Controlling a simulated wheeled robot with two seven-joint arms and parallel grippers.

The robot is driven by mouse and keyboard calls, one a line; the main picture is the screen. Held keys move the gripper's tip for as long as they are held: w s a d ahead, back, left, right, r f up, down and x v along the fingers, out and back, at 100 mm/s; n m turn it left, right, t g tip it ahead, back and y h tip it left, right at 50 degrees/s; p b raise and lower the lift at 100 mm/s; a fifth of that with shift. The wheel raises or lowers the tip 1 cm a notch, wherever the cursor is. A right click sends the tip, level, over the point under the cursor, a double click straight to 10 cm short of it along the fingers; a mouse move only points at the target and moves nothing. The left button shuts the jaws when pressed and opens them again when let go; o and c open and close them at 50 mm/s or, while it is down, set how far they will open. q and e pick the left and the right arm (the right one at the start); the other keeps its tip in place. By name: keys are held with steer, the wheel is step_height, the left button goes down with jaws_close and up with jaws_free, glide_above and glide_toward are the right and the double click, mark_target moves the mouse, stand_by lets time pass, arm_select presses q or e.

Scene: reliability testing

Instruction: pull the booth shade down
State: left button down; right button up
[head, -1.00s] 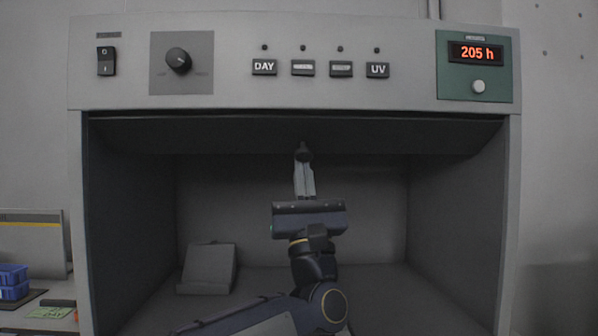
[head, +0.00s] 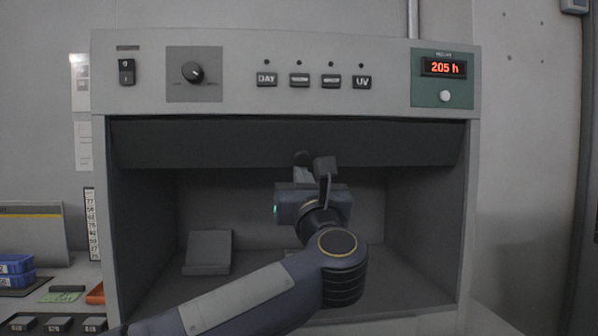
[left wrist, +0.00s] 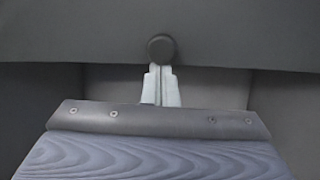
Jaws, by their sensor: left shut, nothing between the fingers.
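The booth shade (head: 220,145) is a dark panel across the top of the booth opening; the opening below it is uncovered. A round dark knob (head: 302,158) sits at the middle of its lower edge. The shade (left wrist: 60,30) and knob (left wrist: 161,47) also show in the left wrist view. My left gripper (head: 303,173) is in front of the opening, its pale fingers shut together with nothing between them. In the left wrist view the fingertips (left wrist: 160,69) are just below the knob; I cannot tell whether they touch it. My right gripper is not in view.
The booth (head: 467,220) has side walls around the opening and a header with a switch, a dial (head: 193,72), buttons and a display (head: 443,67). A grey tilted block (head: 208,251) stands inside at left. Blue bins (head: 15,272) and small items lie outside at left.

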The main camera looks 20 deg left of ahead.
arm_select(q)
steer(key=shift+s+d+r+g+h, duration=0.15)
steer(key=shift+s+d+r+g, duration=0.15)
steer(key=shift+s, duration=0.2)
steer(key=shift+s+d+r+g+h, duration=0.2)
steer(key=shift+s+d+r, duration=0.1)
steer(key=shift+s, duration=0.2)
